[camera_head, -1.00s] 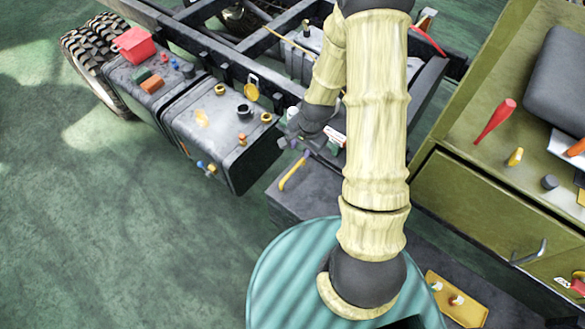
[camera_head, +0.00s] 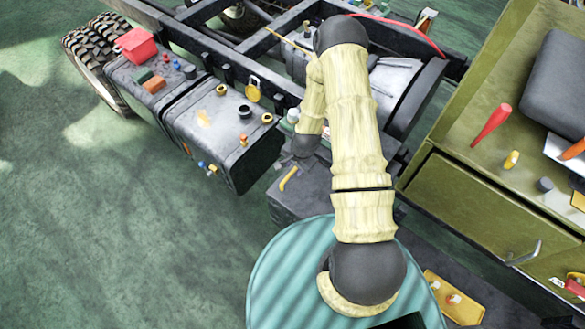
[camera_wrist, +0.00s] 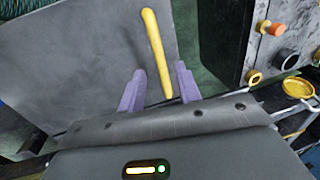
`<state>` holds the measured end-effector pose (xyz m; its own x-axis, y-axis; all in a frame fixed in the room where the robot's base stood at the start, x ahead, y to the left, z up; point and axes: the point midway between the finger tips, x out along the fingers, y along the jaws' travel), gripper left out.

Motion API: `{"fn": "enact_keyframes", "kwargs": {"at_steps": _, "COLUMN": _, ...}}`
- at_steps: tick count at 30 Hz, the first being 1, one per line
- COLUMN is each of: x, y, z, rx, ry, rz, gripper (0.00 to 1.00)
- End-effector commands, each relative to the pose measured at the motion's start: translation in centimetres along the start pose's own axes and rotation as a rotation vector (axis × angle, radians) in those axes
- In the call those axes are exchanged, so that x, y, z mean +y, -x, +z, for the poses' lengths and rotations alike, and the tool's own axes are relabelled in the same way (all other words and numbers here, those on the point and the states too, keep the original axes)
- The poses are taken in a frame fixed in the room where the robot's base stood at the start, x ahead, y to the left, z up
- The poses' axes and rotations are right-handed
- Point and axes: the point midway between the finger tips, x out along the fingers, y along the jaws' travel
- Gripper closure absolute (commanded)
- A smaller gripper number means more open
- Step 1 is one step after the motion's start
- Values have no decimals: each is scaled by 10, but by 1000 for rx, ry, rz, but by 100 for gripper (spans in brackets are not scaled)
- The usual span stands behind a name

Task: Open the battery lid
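The battery box is dark grey with a flat lid (camera_head: 312,190), standing beside the truck frame near my base. A yellow handle (camera_head: 289,178) lies on the lid. In the wrist view the lid (camera_wrist: 75,60) is a broad grey panel, and the yellow handle (camera_wrist: 155,50) runs up the picture. My gripper (camera_wrist: 160,88) is open, with one purple finger on each side of the handle's lower part. The fingers look apart from the handle; I cannot tell their exact height above it. In the head view my arm and dark wrist hide the fingers.
The black fuel tank (camera_head: 225,130) with caps stands left of the battery box. The truck frame (camera_head: 265,45) lies behind. An olive cabinet (camera_head: 480,200) with tools on top stands at the right. Open green floor (camera_head: 90,220) is at the left.

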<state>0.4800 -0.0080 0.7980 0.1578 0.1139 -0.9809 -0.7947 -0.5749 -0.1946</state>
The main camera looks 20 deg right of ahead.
Motion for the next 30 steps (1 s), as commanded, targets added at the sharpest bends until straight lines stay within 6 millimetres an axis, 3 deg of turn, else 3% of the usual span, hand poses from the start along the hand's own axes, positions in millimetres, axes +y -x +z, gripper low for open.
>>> {"fn": "enact_keyframes", "kwargs": {"at_steps": 7, "x": 0, "y": -25, "z": 1, "rx": -1, "ry": 0, "rz": 1, "gripper": 66}}
{"fn": "enact_keyframes", "kwargs": {"at_steps": 17, "x": -1, "y": -28, "z": 0, "rx": 0, "ry": 0, "rz": -1, "gripper": 66}}
{"fn": "enact_keyframes", "kwargs": {"at_steps": 22, "x": 0, "y": -28, "z": 0, "rx": 0, "ry": 0, "rz": 0, "gripper": 98}}
{"fn": "enact_keyframes", "kwargs": {"at_steps": 30, "x": -2, "y": -28, "z": 2, "rx": -1, "ry": 1, "rz": -1, "gripper": 100}}
